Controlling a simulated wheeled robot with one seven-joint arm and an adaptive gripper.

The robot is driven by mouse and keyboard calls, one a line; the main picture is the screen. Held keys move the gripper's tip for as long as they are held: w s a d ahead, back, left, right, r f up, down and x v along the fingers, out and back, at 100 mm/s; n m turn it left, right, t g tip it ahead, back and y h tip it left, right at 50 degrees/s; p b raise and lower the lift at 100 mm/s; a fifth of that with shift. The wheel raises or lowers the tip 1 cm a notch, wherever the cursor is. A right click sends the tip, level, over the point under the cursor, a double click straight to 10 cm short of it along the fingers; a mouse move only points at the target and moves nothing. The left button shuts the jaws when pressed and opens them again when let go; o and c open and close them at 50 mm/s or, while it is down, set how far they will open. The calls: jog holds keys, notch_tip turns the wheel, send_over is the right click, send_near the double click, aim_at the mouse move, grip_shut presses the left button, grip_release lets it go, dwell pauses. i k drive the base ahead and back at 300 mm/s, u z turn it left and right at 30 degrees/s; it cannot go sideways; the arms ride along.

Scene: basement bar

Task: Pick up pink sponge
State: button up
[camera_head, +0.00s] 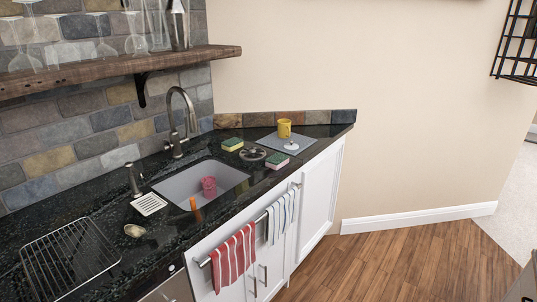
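A sponge (277,161) with a green top and a pinkish lower side lies on the black counter, near its front edge and right of the sink. A second sponge (232,144), green on top with a yellow side, lies farther back, behind the sink's right end. My gripper is not in view, so I cannot see its state or its distance from the sponges.
A dark round object (252,154) sits between the sponges. A grey mat (301,138) holds a yellow mug (284,128) and a small white item (291,146). The sink (232,176) holds a pink cup (209,188). Towels hang below. Wood floor (400,262) is clear at right.

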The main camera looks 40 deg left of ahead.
aim_at(276, 162)
jog(key=u, duration=0.75)
jog(key=i, duration=0.8)
jog(key=u, duration=0.9)
